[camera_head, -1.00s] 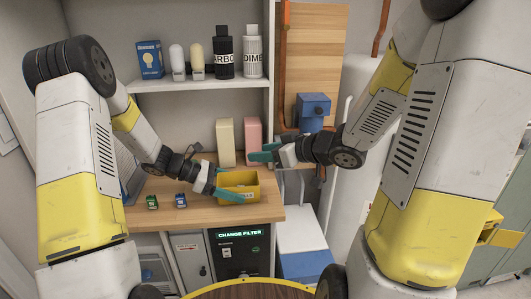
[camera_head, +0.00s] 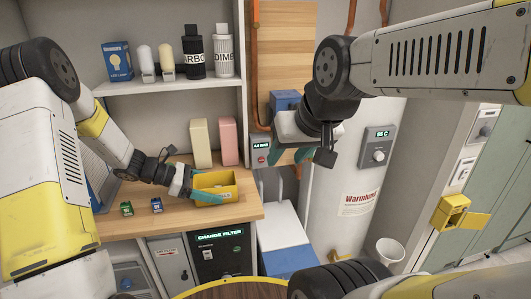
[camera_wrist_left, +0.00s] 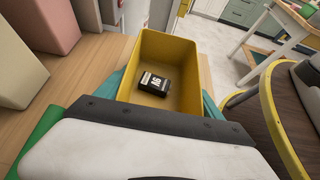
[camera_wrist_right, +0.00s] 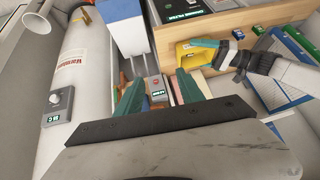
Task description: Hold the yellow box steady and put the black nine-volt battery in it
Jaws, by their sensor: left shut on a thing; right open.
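The yellow box (camera_head: 213,193) stands on the wooden counter. My left gripper (camera_head: 207,187) is shut on it; in the left wrist view the teal fingers lie along opposite sides of the box (camera_wrist_left: 189,62). The black nine-volt battery (camera_wrist_left: 155,84) lies on the box's floor, its 9V label showing. In the head view I cannot make out the battery. My right gripper (camera_head: 295,154) is open, away to the right of the box and above the counter's level. In the right wrist view its teal fingers (camera_wrist_right: 160,88) are spread with nothing between them.
A green battery (camera_head: 126,208) and a blue one (camera_head: 156,205) lie left of the box. A cream carton (camera_head: 201,143) and a pink carton (camera_head: 228,141) stand behind it. A white water heater (camera_head: 345,185) rises at right. The counter's right edge is close to the box.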

